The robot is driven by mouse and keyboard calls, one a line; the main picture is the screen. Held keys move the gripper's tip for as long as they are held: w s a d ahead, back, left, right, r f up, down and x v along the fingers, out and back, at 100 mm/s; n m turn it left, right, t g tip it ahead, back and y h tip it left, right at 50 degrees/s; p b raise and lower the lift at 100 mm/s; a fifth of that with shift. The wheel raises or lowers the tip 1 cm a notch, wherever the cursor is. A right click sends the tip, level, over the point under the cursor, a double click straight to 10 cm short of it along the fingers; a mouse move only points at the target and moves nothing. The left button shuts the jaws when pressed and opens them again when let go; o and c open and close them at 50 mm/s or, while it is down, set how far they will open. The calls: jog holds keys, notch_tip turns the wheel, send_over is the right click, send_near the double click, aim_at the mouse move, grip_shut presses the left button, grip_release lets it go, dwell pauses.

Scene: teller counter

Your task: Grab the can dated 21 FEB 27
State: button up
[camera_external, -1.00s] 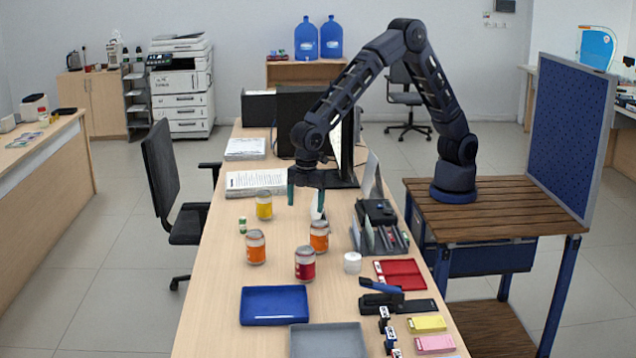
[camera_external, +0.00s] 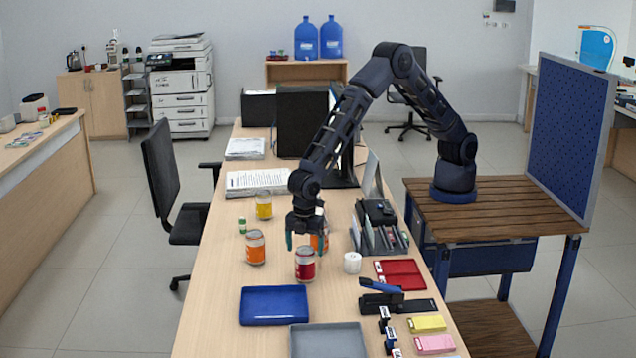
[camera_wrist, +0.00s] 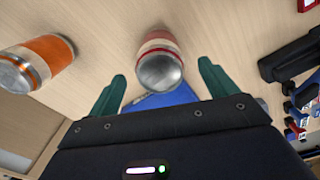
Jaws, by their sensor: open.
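A red can (camera_external: 305,265) stands on the counter. My gripper (camera_external: 305,243) is open just above and behind it, fingers pointing down. In the wrist view the red can (camera_wrist: 160,62) lies between the open green fingers of my gripper (camera_wrist: 162,72), with its metal end toward the camera. An orange can (camera_external: 256,249) stands to the left; an orange can also shows at the left of the wrist view (camera_wrist: 45,58). Another orange can (camera_external: 324,243) is partly hidden behind my gripper. A yellow can (camera_external: 264,207) stands farther back. No date is legible on any can.
A blue tray (camera_external: 274,306) and a grey tray (camera_external: 328,342) lie in front of the cans. A small green-capped item (camera_external: 242,226), a white roll (camera_external: 352,262), a red tray (camera_external: 400,274) and a stapler (camera_external: 380,287) are nearby. Bare counter lies at the left.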

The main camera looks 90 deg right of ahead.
aim_at(305, 258)
notch_tip(305, 258, down, 5)
jog(key=shift+d+f, duration=0.1)
jog(key=c, duration=1.3)
jog(key=shift+r, duration=0.2)
